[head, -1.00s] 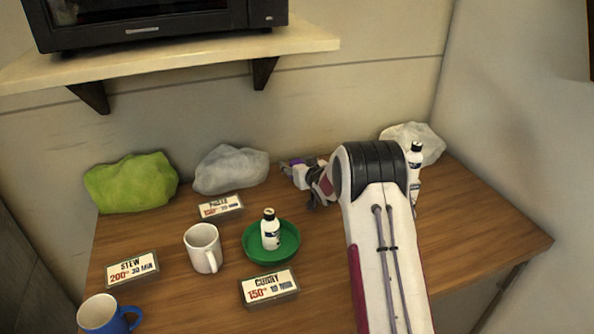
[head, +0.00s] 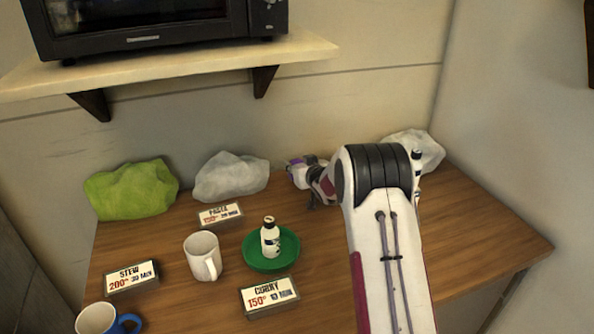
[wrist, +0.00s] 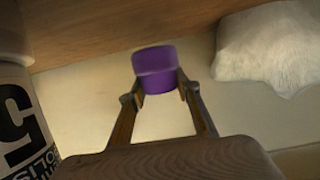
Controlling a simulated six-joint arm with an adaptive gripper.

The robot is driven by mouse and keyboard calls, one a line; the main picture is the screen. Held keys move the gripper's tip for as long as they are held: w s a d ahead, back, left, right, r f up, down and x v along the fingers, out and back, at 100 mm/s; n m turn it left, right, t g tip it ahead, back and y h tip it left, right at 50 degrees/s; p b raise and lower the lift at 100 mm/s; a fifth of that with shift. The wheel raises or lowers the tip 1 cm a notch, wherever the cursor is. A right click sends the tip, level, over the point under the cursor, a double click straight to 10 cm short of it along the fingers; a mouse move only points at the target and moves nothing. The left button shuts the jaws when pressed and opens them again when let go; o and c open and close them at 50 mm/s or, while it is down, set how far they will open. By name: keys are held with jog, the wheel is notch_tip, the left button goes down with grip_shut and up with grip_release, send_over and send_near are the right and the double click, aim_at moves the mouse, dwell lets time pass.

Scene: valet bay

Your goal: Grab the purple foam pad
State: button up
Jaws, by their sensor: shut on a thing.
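The purple foam pad (wrist: 156,68) shows in the wrist view, between the tips of my two fingers. My gripper (wrist: 158,90) is shut on it, with one finger at each side. The pad's far face is hidden. In the head view my arm reaches across the right of the counter, and its wrist end (head: 316,180) is over the back of the counter. The fingertips cannot be made out clearly there.
A white bottle (head: 417,160) stands partly hidden behind my arm, near a white crumpled cloth (head: 428,148). A grey cloth (head: 230,177), green cloth (head: 130,190), white mug (head: 202,257), green dish (head: 290,262) with a bottle and several signs stand left. A shelf (head: 310,50) overhangs.

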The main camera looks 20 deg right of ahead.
aim_at(297, 162)
notch_tip(297, 162, up, 7)
jog(key=shift+r, duration=0.15)
